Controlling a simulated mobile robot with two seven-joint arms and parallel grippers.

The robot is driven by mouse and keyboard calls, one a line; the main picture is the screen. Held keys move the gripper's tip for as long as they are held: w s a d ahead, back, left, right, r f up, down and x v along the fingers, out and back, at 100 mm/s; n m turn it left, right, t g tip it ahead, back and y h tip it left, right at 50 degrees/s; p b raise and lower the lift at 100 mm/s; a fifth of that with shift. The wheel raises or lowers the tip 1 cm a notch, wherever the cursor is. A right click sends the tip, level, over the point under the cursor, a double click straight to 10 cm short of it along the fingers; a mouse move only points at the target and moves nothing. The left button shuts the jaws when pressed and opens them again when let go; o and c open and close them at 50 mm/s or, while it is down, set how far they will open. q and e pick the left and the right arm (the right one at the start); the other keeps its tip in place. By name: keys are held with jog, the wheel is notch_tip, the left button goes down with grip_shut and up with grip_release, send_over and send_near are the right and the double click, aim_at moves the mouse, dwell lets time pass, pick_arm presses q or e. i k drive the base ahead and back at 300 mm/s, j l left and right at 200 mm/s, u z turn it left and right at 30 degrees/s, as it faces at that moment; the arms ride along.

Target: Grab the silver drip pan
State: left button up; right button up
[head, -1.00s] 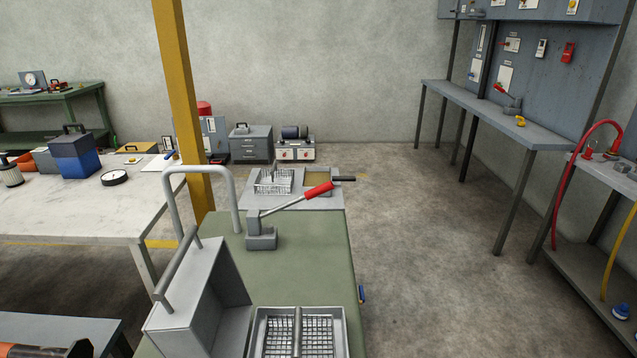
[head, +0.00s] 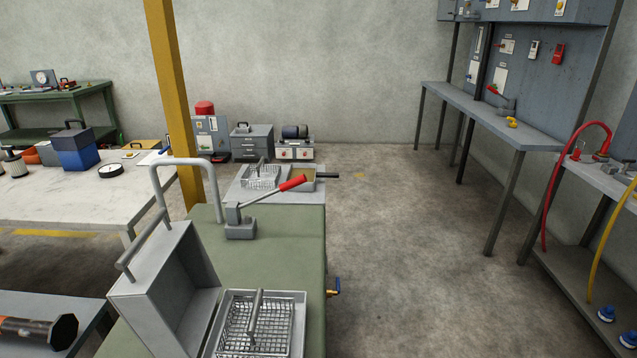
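A grey rectangular pan (head: 213,341) with a wire mesh basket (head: 250,328) in it sits at the near end of the green-topped bench. The basket has a bar handle across its middle. A second wire basket (head: 262,178) sits in a light grey tray unit (head: 262,196) at the far end of the bench, beside a compartment with a tan bottom. I cannot tell for sure which of these is the silver drip pan. Neither of my grippers is in view.
An open grey box (head: 160,295) with a bar handle stands left of the near pan. A red-handled lever tool (head: 241,228) stands on the green bench (head: 280,255). A brass valve (head: 333,290) juts from its right side. The floor (head: 400,270) to the right is clear.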

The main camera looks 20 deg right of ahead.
aim_at(309, 170)
jog(key=l, duration=2.15)
jog(key=i+l, duration=1.05)
jog(key=i, duration=0.25)
jog(key=u, duration=0.05)
